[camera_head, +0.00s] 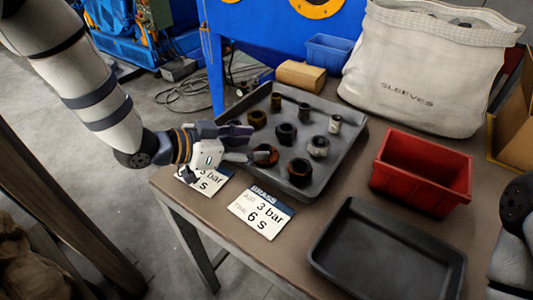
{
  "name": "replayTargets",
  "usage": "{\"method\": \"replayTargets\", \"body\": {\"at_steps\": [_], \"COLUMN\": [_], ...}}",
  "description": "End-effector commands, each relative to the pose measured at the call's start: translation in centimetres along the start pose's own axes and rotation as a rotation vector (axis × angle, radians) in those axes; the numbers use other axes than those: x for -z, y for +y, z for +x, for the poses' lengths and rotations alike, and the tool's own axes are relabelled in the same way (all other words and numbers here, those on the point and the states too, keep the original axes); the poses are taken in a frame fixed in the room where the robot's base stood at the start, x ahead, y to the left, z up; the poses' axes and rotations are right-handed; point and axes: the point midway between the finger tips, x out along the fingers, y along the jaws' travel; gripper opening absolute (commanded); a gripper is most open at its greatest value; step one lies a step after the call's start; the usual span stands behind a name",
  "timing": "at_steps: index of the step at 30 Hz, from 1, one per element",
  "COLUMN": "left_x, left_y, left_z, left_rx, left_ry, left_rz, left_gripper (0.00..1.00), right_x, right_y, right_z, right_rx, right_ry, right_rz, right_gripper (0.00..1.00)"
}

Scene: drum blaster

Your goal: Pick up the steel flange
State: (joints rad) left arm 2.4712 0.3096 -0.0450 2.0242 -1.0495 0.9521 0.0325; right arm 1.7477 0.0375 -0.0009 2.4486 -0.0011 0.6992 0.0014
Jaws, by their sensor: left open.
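A grey tray (328,180) on the table holds several small metal fittings, some dark, some rusty brown. A paler grey, flanged-looking piece (318,147) sits at the tray's right, with a pale cylindrical piece (335,124) behind it. I cannot tell for certain which piece is the steel flange. My left gripper (256,143) is open over the tray's left side, its fingers pointing right. Its lower finger is close to a rusty ring-like fitting (265,154); contact is unclear. My right gripper is out of view; only part of my right arm shows at the right edge.
An empty black tray (385,255) lies at the front, with a red bin (420,168) behind it. A "BRASS" card (262,211) lies before the grey tray; another card (207,180) is partly hidden. A "SLEEVES" bag (425,70), tan block (300,75) and blue bin (328,52) stand behind.

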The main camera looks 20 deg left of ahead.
Motion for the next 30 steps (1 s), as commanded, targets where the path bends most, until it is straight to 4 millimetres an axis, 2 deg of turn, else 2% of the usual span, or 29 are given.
{"method": "replayTargets", "body": {"at_steps": [1,4,11,15,18,26,30], "left_x": [-0.5,-0.3,0.0,0.0,-0.1,0.1,1.6], "left_y": [0.1,0.0,0.0,0.0,0.0,-0.1,-0.1], "left_z": [1.1,2.2,2.4,2.3,2.3,2.3,1.6], "left_rx": [-0.004,-0.001,0.0,0.0,0.001,0.001,0.002], "left_ry": [-0.006,-0.004,-0.001,-0.001,-0.001,0.0,0.004], "left_rz": [-0.002,-0.002,0.0,0.0,0.0,0.0,0.004], "left_gripper": [0.51,0.51,0.51,0.19,0.0,0.0,0.0], "right_x": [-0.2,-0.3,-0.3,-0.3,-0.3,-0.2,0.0], "right_y": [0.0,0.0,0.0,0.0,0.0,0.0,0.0], "right_z": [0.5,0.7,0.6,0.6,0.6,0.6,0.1], "right_rx": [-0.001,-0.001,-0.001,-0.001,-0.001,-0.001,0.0], "right_ry": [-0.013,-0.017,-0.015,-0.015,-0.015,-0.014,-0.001], "right_rz": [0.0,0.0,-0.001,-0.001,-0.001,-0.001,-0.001], "right_gripper": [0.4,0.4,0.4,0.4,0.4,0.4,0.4]}}
